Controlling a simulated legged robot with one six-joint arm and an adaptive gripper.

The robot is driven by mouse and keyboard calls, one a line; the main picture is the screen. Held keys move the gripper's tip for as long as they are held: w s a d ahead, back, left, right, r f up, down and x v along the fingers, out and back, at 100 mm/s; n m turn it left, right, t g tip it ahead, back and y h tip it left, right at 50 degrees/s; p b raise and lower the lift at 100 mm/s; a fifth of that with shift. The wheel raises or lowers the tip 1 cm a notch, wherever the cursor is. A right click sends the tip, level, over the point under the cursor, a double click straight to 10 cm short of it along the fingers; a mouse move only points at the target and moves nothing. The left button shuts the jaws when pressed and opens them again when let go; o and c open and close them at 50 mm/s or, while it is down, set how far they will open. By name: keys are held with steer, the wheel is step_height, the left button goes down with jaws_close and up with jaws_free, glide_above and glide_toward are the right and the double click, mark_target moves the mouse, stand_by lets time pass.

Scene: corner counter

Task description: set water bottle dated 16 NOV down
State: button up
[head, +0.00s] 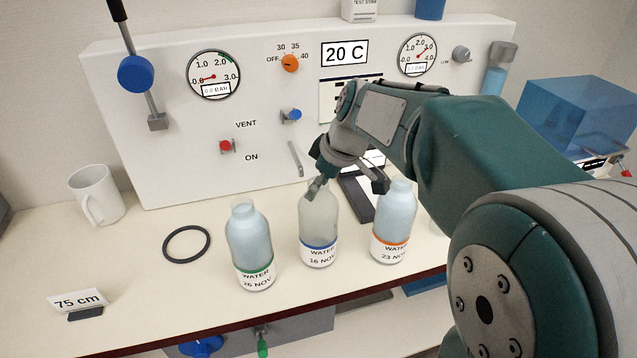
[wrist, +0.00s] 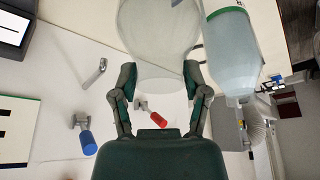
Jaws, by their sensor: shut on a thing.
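The water bottle with a blue-banded label reading 16 NOV (head: 319,225) is upright in the middle of the counter group. The bottle's top is partly hidden by the gripper. Its base is at or just above the counter; I cannot tell which. In the wrist view the clear bottle (wrist: 160,35) sits between the fingertips of my gripper (wrist: 160,76).
A green-banded bottle, apparently 26 NOV (head: 250,240), stands close on the left; an orange-banded 23 NOV bottle (head: 395,220) stands close on the right. A black ring (head: 187,230), white mug (head: 97,195) and 75 cm sign (head: 78,302) are left. The gauge panel (head: 180,130) rises behind.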

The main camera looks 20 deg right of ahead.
steer(key=o, duration=1.3)
steer(key=shift+c, duration=0.2)
steer(key=shift+r, duration=0.1)
steer(key=v, duration=1.2)
steer(key=s+a+f+m+t+h, duration=0.2)
steer(key=s+f+m, duration=0.7)
steer(key=s, duration=0.8)
step_height(320, 180, down, 3)
steer(key=shift+s+a+f+h, duration=0.2)
steer(key=shift+a+f+h, duration=0.05)
steer(key=shift+a+h, duration=0.4)
